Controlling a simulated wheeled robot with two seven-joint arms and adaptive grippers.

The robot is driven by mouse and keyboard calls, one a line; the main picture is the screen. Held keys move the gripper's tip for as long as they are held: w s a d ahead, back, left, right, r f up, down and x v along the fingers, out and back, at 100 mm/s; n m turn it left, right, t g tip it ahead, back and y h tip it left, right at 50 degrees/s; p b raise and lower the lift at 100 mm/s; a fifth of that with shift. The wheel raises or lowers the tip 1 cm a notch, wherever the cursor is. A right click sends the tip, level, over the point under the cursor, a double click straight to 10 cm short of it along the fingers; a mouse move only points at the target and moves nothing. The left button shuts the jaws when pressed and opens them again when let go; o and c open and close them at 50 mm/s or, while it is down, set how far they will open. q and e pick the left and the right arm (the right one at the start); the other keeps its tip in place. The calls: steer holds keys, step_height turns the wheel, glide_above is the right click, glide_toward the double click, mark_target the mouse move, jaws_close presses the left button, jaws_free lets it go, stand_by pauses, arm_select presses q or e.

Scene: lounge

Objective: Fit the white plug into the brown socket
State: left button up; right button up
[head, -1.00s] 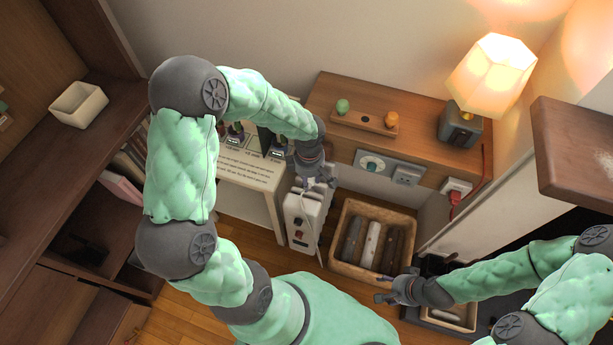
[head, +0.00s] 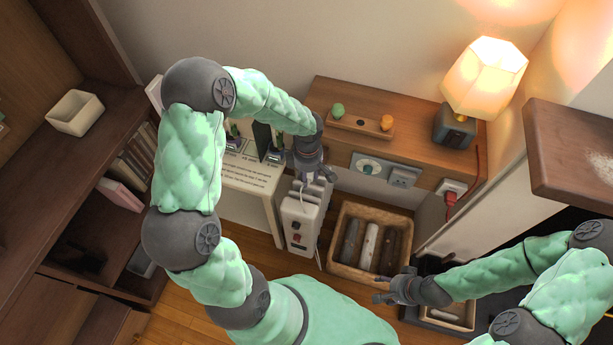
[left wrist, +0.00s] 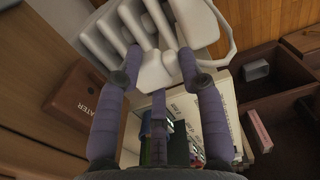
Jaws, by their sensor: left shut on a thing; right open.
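My left gripper (head: 318,176) is above the white heater (head: 300,222), near the wall. In the left wrist view the left gripper (left wrist: 157,82) is shut on the white plug (left wrist: 154,70), and a white cord loops off to the right. In the head view the plug is too small and covered to make out clearly. The brown socket (left wrist: 88,108), with partly readable lettering "EATER", is at the left of the left wrist view, apart from the plug. I cannot find this socket in the head view. My right gripper (head: 385,288) is open and empty near the basket.
A wooden shelf (head: 420,142) with a lit lamp (head: 485,78) is on the wall, over a round-dial plate (head: 371,166) and a red plug (head: 451,199). A basket (head: 346,268) of logs stands right of the heater. A white stand (head: 262,192) is to its left.

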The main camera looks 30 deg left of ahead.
arm_select(q)
steer(key=shift+w+a+p, duration=0.15)
steer(key=shift+w+p, duration=0.1)
steer(key=shift+w, duration=0.4)
steer(key=shift+w+a+p, duration=0.15)
steer(key=shift+w+p, duration=0.05)
steer(key=shift+w, duration=0.4)
steer(key=shift+w+b, duration=0.3)
steer(key=shift+b, duration=0.25)
steer(key=shift+w+a, duration=0.2)
steer(key=shift+w, duration=0.4)
steer(key=shift+w+a, duration=0.15)
steer(key=shift+w, duration=0.4)
stand_by(0.6)
steer(key=o, duration=1.2)
steer(key=shift+r, duration=0.15)
step_height(320, 180, up, 6)
steer(key=p, duration=0.3)
